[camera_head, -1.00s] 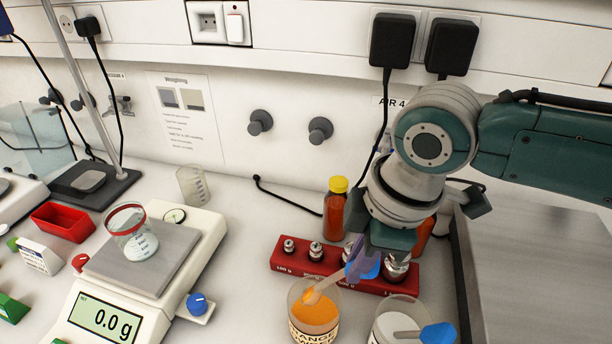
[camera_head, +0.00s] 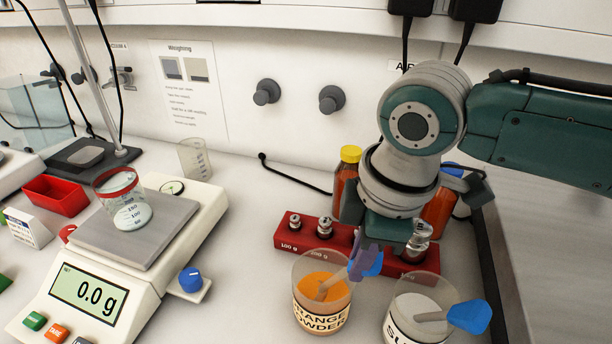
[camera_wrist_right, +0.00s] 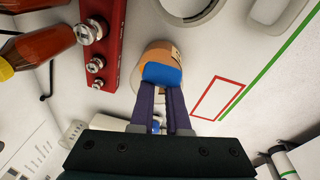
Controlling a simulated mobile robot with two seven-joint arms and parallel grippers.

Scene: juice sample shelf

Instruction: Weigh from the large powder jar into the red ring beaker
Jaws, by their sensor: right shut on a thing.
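The red ring beaker (camera_head: 128,207) stands upright on the pan (camera_head: 150,230) of the balance, with pale contents at its bottom. The balance display (camera_head: 90,296) reads 0.0 g. The orange powder jar (camera_head: 320,314) stands open on the bench. A scoop (camera_head: 323,289) leans into it, its lower end at the orange powder. My right gripper (camera_head: 364,258) is shut on the scoop's blue handle, at the jar's right rim. In the right wrist view the blue handle (camera_wrist_right: 162,75) sits between the purple fingers, over the jar (camera_wrist_right: 150,55). My left gripper is not in view.
A second jar (camera_head: 412,318) with white contents and another blue-handled scoop (camera_head: 468,316) stands to the right. A red weight block (camera_head: 300,239) and a yellow-capped bottle (camera_head: 346,178) stand behind. An empty-looking beaker (camera_head: 193,158) is behind the balance.

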